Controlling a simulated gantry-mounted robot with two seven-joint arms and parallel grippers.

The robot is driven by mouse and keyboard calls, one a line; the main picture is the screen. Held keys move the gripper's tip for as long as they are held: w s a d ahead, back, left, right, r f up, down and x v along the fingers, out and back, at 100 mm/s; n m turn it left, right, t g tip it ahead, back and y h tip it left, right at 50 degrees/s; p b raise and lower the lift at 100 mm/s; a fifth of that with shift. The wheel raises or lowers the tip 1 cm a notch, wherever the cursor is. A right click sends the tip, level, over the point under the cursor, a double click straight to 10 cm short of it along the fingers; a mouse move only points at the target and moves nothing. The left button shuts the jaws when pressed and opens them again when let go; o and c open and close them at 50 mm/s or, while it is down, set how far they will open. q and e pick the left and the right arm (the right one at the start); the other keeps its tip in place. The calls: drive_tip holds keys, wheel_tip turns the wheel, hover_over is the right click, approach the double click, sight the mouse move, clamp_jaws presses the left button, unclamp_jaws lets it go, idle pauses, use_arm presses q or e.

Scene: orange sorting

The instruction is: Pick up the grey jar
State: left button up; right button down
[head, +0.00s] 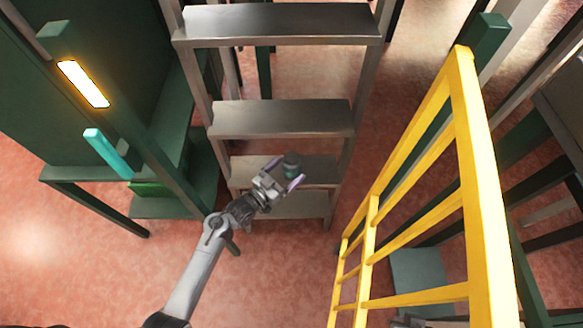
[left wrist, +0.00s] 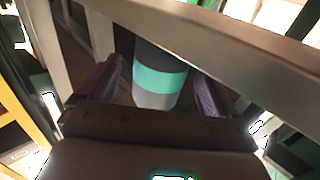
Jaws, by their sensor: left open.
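The grey jar (head: 291,163) has a dark top and a teal band, and it stands on a lower shelf of the metal rack. In the left wrist view the jar (left wrist: 158,78) stands between the two fingers, its lower part grey. My left gripper (head: 286,172) is open around the jar, one purple-grey finger on each side. In the left wrist view my left gripper (left wrist: 159,72) shows gaps beside the jar, so it is not clamped. My right gripper is not in view.
The metal rack (head: 280,118) has several shelves, and one shelf edge passes close above the jar in the left wrist view. A yellow railing (head: 470,160) stands at right. A green frame with a lit lamp (head: 84,84) is at left. Red floor lies open at lower left.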

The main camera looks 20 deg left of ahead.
use_arm(q)
drive_tip(key=b+x, duration=0.1)
drive_tip(key=x, duration=0.2)
drive_tip(key=shift+w+d+f+b, duration=0.1)
drive_tip(key=shift+w+f+b, duration=0.15)
drive_tip(key=shift+b, duration=0.15)
drive_tip(key=shift+w+d+r, duration=0.1)
drive_tip(key=shift+w, duration=0.25)
drive_tip(key=shift+s, duration=0.15)
drive_tip(key=shift+c, duration=0.7)
drive_tip(key=c, duration=1)
drive_tip(key=shift+c, duration=0.2)
drive_tip(key=shift+r, duration=0.15)
